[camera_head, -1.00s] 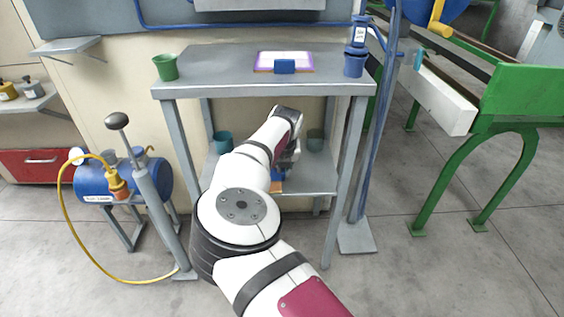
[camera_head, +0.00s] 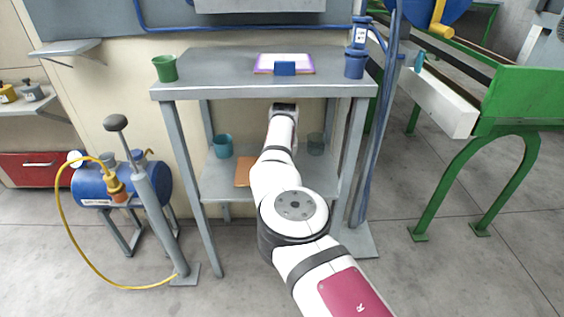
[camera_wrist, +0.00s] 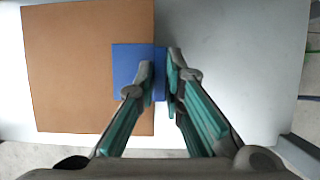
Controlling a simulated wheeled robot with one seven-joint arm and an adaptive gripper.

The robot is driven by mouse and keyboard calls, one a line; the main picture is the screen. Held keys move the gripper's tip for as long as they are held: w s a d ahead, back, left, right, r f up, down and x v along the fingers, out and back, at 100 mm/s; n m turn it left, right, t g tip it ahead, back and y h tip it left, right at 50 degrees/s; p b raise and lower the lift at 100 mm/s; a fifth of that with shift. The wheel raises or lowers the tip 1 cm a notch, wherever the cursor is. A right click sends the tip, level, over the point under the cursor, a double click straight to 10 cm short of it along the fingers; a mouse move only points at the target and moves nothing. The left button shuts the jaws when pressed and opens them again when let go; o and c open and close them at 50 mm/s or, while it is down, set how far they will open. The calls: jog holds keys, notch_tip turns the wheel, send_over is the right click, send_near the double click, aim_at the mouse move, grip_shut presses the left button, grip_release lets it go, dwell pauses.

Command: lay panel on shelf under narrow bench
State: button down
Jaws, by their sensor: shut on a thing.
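An orange-brown panel (camera_wrist: 85,70) with a blue block-like handle (camera_wrist: 128,68) shows in the wrist view. My gripper (camera_wrist: 160,72) is shut on the blue handle at the panel's right side. In the head view the panel (camera_head: 243,171) appears at the lower shelf (camera_head: 216,182) of the narrow grey bench (camera_head: 220,90), partly behind my arm. It looks flat and level with the shelf; I cannot tell whether it touches. My gripper is hidden in the head view by my own arm.
On the shelf, a teal cup (camera_head: 222,146) stands left and a dark translucent cup (camera_head: 316,144) right. The bench top holds a green cup (camera_head: 165,68), a purple-edged panel (camera_head: 270,62) and a blue container (camera_head: 355,66). Bench legs flank my arm.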

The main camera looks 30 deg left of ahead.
jog(key=shift+f, duration=0.1)
jog(key=shift+f+b, duration=0.35)
jog(key=shift+b, duration=0.1)
jog(key=shift+f, duration=0.15)
jog(key=c, duration=1.7)
grip_release()
